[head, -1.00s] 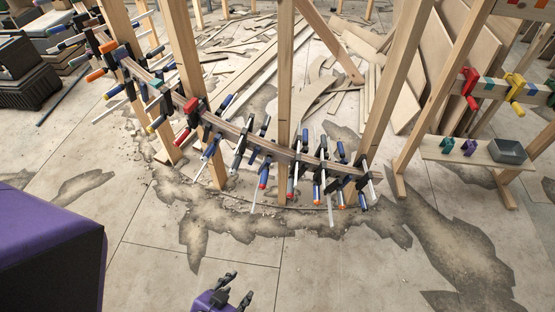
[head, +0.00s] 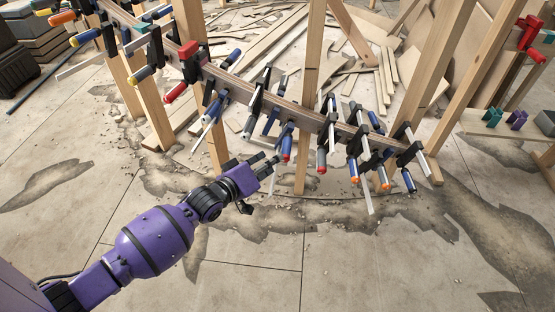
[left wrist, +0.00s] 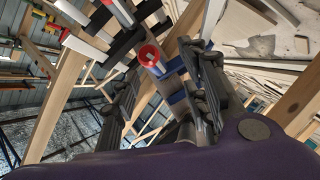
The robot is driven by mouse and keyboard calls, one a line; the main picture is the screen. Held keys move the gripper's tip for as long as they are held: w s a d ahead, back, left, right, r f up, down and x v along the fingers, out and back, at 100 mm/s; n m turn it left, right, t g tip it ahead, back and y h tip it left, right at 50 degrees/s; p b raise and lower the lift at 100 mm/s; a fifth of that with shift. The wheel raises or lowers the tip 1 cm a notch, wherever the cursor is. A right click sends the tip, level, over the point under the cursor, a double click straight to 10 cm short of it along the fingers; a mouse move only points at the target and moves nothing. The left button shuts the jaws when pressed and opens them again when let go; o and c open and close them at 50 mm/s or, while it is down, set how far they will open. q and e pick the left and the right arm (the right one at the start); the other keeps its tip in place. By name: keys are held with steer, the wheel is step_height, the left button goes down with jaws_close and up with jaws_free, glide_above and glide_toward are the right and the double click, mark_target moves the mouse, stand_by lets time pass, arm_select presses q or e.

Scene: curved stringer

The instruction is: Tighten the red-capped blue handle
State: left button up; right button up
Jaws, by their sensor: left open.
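The red-capped blue handle (head: 287,146) hangs from a clamp on the curved wooden stringer (head: 262,98), its red end pointing down. My left gripper (head: 262,182) is open and empty, just below and left of that handle in the head view. In the left wrist view the red cap (left wrist: 149,54) faces the camera, between the two spread fingers of my left gripper (left wrist: 163,72) and beyond them. The fingers do not appear to touch it. My right gripper is not in view.
Several other clamps crowd both sides, including a grey handle with a red cap (head: 321,158) close to the right. A wooden post (head: 306,80) stands behind the stringer. A side shelf (head: 490,128) is at the right.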

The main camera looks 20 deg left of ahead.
mark_target(286, 151)
arm_select(q)
steer(key=shift+n, duration=0.7)
steer(key=x, duration=0.2)
steer(key=b+x, duration=0.1)
steer(key=x, duration=0.1)
steer(key=b+x, duration=0.1)
steer(key=x, duration=0.1)
steer(key=shift+w+d+r, duration=0.25)
steer(key=shift+d, duration=0.2)
steer(key=shift+w+d+b, duration=0.15)
steer(key=shift+w+b, duration=0.35)
steer(key=shift+w, duration=0.15)
jaws_close()
